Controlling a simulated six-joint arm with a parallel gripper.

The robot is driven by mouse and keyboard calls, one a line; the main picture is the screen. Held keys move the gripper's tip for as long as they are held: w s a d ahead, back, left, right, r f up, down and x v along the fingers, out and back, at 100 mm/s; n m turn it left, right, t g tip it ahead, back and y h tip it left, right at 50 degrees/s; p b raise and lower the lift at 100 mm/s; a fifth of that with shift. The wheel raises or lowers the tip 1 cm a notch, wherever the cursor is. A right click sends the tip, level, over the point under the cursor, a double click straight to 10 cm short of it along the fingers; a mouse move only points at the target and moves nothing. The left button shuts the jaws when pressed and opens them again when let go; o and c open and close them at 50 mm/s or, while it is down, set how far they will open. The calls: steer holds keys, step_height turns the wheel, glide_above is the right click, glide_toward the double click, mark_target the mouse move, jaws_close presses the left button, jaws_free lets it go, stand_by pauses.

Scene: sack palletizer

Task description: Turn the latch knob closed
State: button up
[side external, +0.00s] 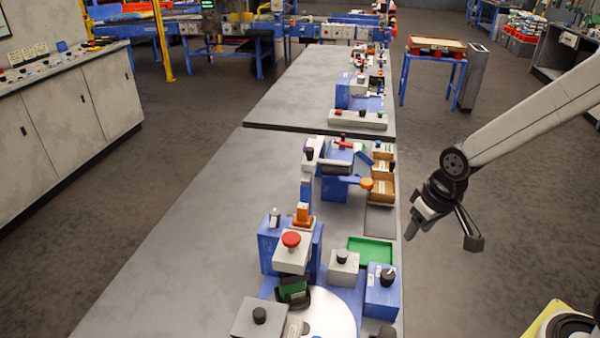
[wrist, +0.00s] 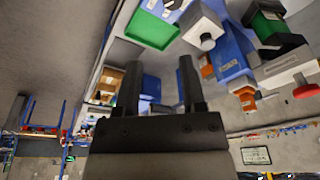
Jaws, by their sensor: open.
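Several black knobs stand on the bench, and I cannot tell for certain which is the latch knob. One with a pale pointer (side external: 387,277) sits on a blue box (side external: 381,300) at the bench's right edge. Another black knob (side external: 342,256) tops a grey box (side external: 342,271) just left of it; a knobbed grey box also shows in the wrist view (wrist: 203,25). A third knob (side external: 259,315) is on a grey box at the front. My gripper (side external: 443,233) is open and empty, off the bench's right side, apart from all knobs. Its two fingers (wrist: 160,65) are spread in the wrist view.
A green tray (side external: 370,250) lies behind the knob boxes; it also shows in the wrist view (wrist: 150,29). A red mushroom button (side external: 291,240) stands to the left. An orange knob (side external: 366,184) and cardboard bins (side external: 383,186) are farther back. The bench's left side is clear.

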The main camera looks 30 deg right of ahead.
steer(key=w+a+r+m+g, duration=0.1)
steer(key=w+a+m, duration=0.1)
steer(key=w+a, duration=0.35)
steer(key=w+a+r+m, duration=0.2)
steer(key=w, duration=0.6)
steer(key=m+g, duration=0.1)
steer(key=m, duration=0.3)
glide_above(275, 211)
steer(key=shift+a+r, duration=0.1)
steer(key=shift+r, duration=0.3)
steer(key=shift+f, duration=0.15)
steer(key=shift+f, duration=3.8)
jaws_close()
